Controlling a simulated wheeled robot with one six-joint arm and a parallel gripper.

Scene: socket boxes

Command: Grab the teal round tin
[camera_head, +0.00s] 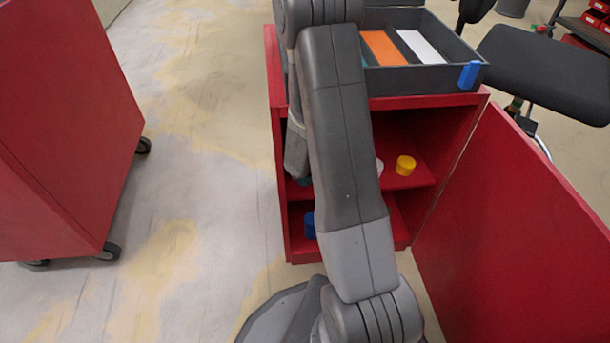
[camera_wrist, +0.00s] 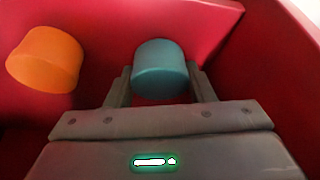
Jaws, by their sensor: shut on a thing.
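The teal round tin (camera_wrist: 160,68) is in the middle of the wrist view, between the two fingers of my gripper (camera_wrist: 160,88). My gripper is shut on it, with one finger at each side. The red shelf surface shows around and behind the tin. I cannot tell whether the tin touches the shelf. In the head view my arm covers most of the shelf opening, and only a small teal patch shows beside it.
An orange round tin (camera_wrist: 45,59) stands left of my gripper. In the head view a red shelf cabinet (camera_head: 272,90) holds a yellow tin (camera_head: 405,165) and a blue object (camera_head: 309,225). A grey tray (camera_head: 425,80) sits on top. A red panel (camera_head: 520,210) stands right.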

